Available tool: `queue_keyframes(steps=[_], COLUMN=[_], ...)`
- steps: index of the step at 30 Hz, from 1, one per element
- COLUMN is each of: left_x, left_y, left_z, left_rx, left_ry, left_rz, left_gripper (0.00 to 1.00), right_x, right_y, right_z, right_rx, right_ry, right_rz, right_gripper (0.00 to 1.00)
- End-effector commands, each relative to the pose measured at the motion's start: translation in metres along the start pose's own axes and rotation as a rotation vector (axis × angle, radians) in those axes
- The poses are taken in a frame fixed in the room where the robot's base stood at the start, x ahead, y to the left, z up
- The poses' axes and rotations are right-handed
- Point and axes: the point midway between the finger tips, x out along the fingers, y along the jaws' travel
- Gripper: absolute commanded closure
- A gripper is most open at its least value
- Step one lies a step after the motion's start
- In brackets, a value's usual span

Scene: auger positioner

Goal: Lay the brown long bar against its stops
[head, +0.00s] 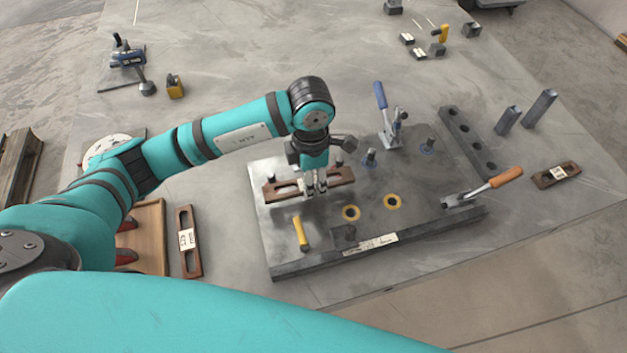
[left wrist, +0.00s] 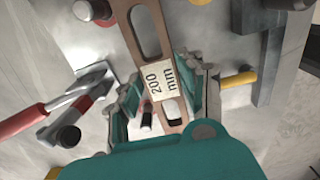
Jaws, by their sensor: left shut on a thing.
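The brown long bar (head: 284,189) is slotted and lies at the left back of the grey fixture plate (head: 330,256), under my left gripper (head: 316,187). In the left wrist view the bar (left wrist: 150,35) carries a "200 mm" label and passes between the fingers of the gripper (left wrist: 165,85), which is shut on it. Dark upright pins stand close to the bar, one near its left end (head: 271,178) and one behind its right part (head: 339,159). I cannot tell whether bar and pins touch, or whether the bar rests fully on the plate. My right gripper is not in view.
Another brown bar (head: 188,255) lies left of the plate by a wooden tray (head: 152,225). A shorter brown bar (head: 557,175) lies right.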

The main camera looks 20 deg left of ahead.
Motion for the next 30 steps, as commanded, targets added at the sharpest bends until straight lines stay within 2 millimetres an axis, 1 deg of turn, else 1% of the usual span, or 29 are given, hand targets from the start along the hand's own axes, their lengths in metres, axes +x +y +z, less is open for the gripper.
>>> queue_keyframes(steps=[3,6,9,11,19,23,24,28,29,30], left_x=[-0.001,0.016,0.028,0.032,0.035,0.039,0.039,0.039,0.039,0.039], left_y=[0.007,0.005,0.005,0.006,0.006,0.006,0.006,0.006,0.006,0.006], left_z=[0.009,0.006,0.007,0.007,0.007,0.007,0.007,0.006,0.006,0.006], left_rx=[-0.001,-0.001,-0.001,0.000,0.000,0.000,0.000,0.000,0.000,0.000], left_ry=[-0.003,0.001,-0.001,-0.001,-0.003,-0.003,0.000,0.000,0.000,0.000], left_rz=[0.000,-0.004,-0.002,0.001,0.002,0.002,0.001,0.000,0.000,0.000], left_gripper=[1.00,1.00,1.00,1.00,1.00,1.00,0.58,0.41,0.39,0.39], right_x=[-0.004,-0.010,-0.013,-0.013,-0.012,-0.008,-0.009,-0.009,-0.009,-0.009], right_y=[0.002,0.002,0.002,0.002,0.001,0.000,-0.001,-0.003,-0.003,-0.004], right_z=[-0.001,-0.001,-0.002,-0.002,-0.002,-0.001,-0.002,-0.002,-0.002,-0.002], right_rx=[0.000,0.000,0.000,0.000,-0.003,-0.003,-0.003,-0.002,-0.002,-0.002], right_ry=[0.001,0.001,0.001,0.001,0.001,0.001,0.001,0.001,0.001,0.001], right_rz=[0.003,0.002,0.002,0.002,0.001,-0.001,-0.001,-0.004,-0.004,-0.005], right_gripper=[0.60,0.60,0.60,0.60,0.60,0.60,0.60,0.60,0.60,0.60])
